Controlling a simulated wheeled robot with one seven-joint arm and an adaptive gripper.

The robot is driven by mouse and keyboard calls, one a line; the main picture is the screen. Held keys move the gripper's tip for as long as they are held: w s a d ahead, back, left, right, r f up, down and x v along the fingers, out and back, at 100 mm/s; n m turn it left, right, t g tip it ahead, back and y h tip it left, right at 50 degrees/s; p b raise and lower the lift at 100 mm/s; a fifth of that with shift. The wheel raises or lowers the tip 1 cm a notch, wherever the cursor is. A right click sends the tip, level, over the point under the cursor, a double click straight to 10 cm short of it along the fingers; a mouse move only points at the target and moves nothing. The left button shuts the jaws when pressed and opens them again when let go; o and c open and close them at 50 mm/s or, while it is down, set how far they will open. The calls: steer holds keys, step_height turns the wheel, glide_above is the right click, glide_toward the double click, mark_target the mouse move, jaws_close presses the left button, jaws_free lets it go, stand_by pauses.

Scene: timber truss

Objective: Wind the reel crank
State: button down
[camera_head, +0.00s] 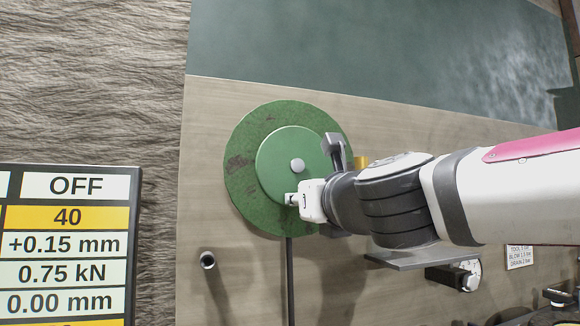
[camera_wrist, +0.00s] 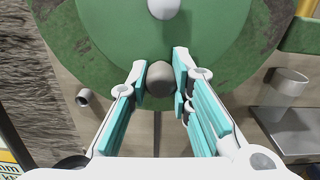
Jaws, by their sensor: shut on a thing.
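The green reel (camera_head: 240,170), worn and scuffed, stands on the wooden panel in the head view, with a smaller green disc (camera_head: 275,155) and a pale hub (camera_head: 297,166) at its middle. The reel also fills the top of the wrist view (camera_wrist: 100,45). My gripper (camera_head: 294,199) is at the lower part of the disc. In the wrist view my gripper (camera_wrist: 160,80) has its teal-padded fingers closed around the dark rounded crank knob (camera_wrist: 161,76), below the hub (camera_wrist: 164,8). The rest of the crank is hidden.
A display board (camera_head: 68,245) stands at lower left. A short pipe stub (camera_head: 207,260) juts out below the reel. A grey bracket (camera_head: 335,150) is close to my wrist, and a metal shelf (camera_head: 410,258) lies under my arm. The panel left of the reel is clear.

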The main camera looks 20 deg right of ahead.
mark_target(272, 178)
steer(key=m, duration=0.1)
steer(key=a+m, duration=0.1)
steer(key=m, duration=0.1)
steer(key=shift+a+r+b, duration=0.2)
steer(key=shift+r+b, duration=0.1)
steer(key=shift+b, duration=0.1)
steer(key=a+m, duration=0.1)
steer(key=m, duration=0.1)
steer(key=m+b, duration=0.1)
steer(key=m, duration=0.1)
steer(key=shift+a+r, duration=0.35)
steer(key=shift+r, duration=0.05)
steer(key=shift+a+r+m, duration=0.1)
steer(key=shift+a+m, duration=0.05)
steer(key=shift+m, duration=0.35)
steer(key=r+m, duration=0.1)
steer(key=m, duration=0.1)
steer(key=a+r+m+b, duration=0.1)
steer(key=m, duration=0.1)
steer(key=shift+a+m, duration=0.15)
steer(key=shift+m, duration=0.25)
